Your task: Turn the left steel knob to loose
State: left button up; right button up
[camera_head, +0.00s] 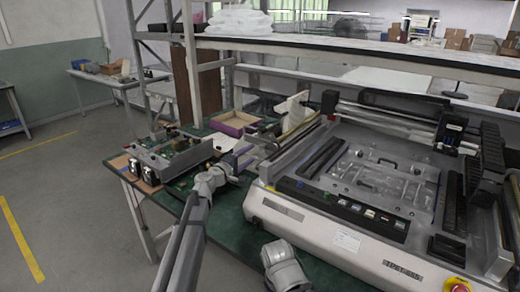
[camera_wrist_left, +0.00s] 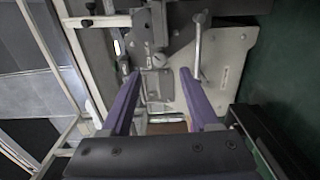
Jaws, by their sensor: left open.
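My left gripper (camera_head: 240,158) is open at the left side of the big machine, its purple fingers pointing away from me. In the left wrist view the gripper (camera_wrist_left: 160,73) has its two purple fingers wide apart with nothing held between them. Beyond the fingertips is a grey metal fixture (camera_wrist_left: 222,60) with a small round steel part (camera_wrist_left: 160,59) lined up between the fingers. A steel lever with a rounded end (camera_wrist_left: 198,42) is at the right finger. I cannot tell for sure which part is the left steel knob.
The large white machine (camera_head: 345,240) fills the right of the green table (camera_head: 235,232). A metal device (camera_head: 165,160) stands on the left table edge, with a purple tray (camera_head: 235,122) behind. My right arm shows at the bottom. The floor at left is clear.

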aim_at(261, 148)
pick_arm(q)
jog(key=x, duration=0.7)
jog(key=shift+s, duration=0.1)
grip_shut()
dwell(0.3)
